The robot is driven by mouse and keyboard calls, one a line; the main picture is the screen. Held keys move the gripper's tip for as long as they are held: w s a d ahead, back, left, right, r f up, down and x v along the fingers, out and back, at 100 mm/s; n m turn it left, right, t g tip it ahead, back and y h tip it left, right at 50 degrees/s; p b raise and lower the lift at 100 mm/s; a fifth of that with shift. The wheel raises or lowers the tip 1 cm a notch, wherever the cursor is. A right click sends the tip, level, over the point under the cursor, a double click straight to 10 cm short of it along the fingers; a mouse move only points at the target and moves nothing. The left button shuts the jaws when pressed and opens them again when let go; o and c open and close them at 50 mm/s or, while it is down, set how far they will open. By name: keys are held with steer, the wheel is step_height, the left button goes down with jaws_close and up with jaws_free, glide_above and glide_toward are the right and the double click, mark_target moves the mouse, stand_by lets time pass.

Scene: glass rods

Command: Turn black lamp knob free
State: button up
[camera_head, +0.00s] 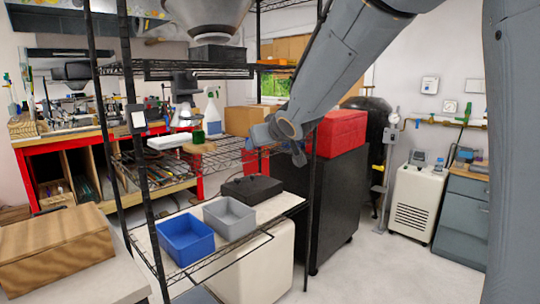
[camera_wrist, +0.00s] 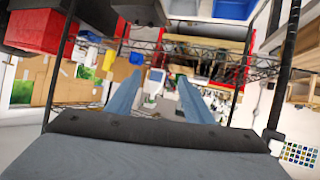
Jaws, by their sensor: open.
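I cannot pick out a black lamp knob for certain in either view. A large grey conical hood (camera_head: 207,12) hangs at the top of the wire rack in the head view; whether it is the lamp I cannot tell. My gripper (camera_head: 284,140) is at the end of the arm, in front of the rack's right side and left of the red box. In the wrist view my gripper (camera_wrist: 158,82) shows two long blue-grey fingers spread apart, with nothing between them. A white bottle (camera_wrist: 155,80) appears beyond the gap between the fingers, well away from them.
The wire rack's black posts (camera_head: 130,70) and shelves stand close to my gripper. A blue bin (camera_head: 185,238), a grey bin (camera_head: 229,217) and a black case (camera_head: 251,189) sit on the lower shelf. A red box (camera_head: 341,131) tops a dark cabinet. Open floor lies at right.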

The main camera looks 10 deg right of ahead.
steer(key=shift+m+g+h, duration=0.4)
steer(key=shift+g+h, duration=0.1)
steer(key=shift+s+d+f, duration=0.3)
steer(key=shift+s+f, duration=0.15)
steer(key=shift+f, duration=0.15)
steer(key=shift+s+d+f, duration=0.3)
steer(key=shift+s+f, duration=0.1)
steer(key=shift+f, duration=0.2)
steer(key=shift+s+d+f, duration=0.3)
steer(key=shift+s+f, duration=0.15)
steer(key=shift+f, duration=0.15)
